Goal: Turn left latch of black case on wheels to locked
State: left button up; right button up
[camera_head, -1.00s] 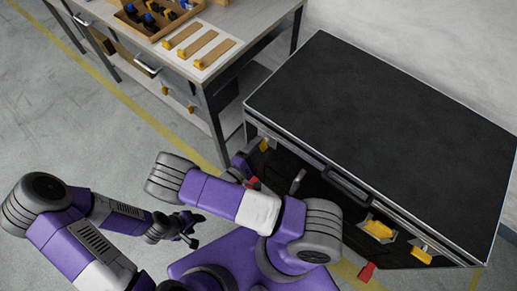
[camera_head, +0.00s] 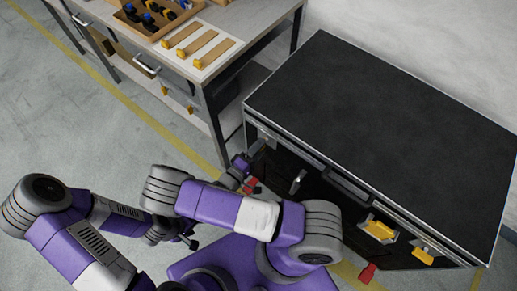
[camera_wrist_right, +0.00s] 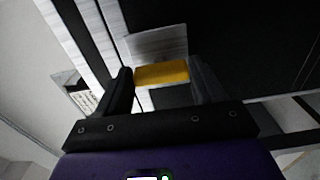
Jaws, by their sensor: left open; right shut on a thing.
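The black case (camera_head: 385,120) has a dark top and silver edges, with its latch side facing me. Its left latch has a yellow handle (camera_wrist_right: 162,74) in front of a grey metal plate (camera_wrist_right: 158,42) in the right wrist view. My right gripper (camera_wrist_right: 163,88) is shut on that handle, one dark finger on each side. In the head view my right gripper (camera_head: 257,148) is at the case's left front corner and hides the yellow handle. My left gripper (camera_head: 190,241) is open and empty, low and away from the case.
Two more yellow latch parts (camera_head: 379,230) (camera_head: 422,255) are on the case's right front. A carry handle (camera_head: 347,184) and silver lever (camera_head: 297,182) lie between. A workbench (camera_head: 225,50) stands close left of the case; a wall is behind. Floor at left is clear.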

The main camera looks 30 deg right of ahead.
jog(key=o, duration=1)
jog(key=shift+o, duration=0.2)
jog(key=shift+a, duration=0.15)
jog(key=v, duration=0.7)
jog(key=shift+a+b, duration=0.15)
jog(key=shift+b, duration=0.2)
jog(key=shift+s, duration=0.15)
